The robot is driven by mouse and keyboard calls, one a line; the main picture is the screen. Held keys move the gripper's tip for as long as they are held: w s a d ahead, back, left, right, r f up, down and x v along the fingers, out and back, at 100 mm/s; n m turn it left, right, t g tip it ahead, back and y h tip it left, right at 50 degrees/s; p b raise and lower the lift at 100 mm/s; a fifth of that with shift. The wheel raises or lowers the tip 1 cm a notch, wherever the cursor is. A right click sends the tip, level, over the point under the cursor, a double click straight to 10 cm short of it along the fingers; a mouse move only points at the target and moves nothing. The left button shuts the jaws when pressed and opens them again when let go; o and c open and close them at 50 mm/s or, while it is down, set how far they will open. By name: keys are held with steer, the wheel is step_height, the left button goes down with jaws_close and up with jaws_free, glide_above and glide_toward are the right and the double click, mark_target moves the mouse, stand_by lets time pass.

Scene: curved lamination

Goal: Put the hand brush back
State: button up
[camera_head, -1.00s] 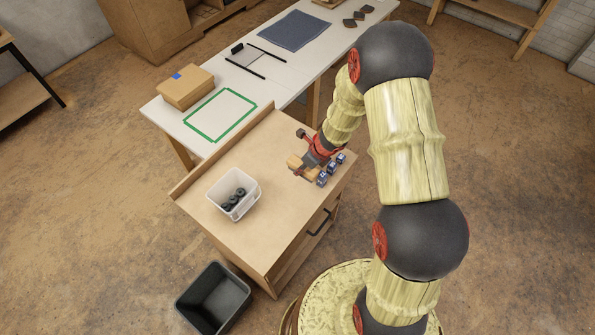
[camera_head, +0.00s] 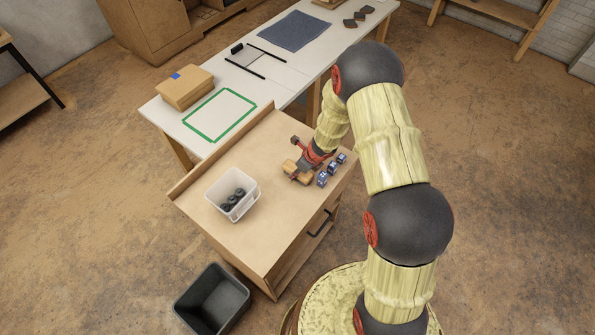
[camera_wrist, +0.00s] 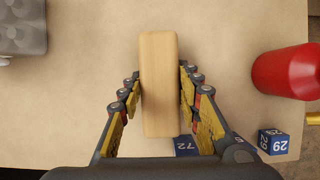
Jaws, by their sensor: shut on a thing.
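The hand brush shows as a pale wooden block (camera_wrist: 160,85), upright in the wrist view, over the tan worktop; no bristles show. My gripper (camera_wrist: 160,78) has its fingers on both sides of the block and is shut on it. In the head view my gripper (camera_head: 305,166) is low over the right part of the wooden cabinet top (camera_head: 255,225), with the light wooden piece (camera_head: 291,167) at its tip. I cannot tell whether the brush touches the top.
Blue numbered cubes (camera_head: 322,180) stand just right of my gripper. In the wrist view a red cylinder (camera_wrist: 288,72) is at right and a grey bumpy object (camera_wrist: 22,25) at top left. A white bin (camera_head: 220,205) holds black parts. The cabinet's front part is clear.

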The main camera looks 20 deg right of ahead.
steer(key=o, duration=1.2)
steer(key=shift+f, duration=0.1)
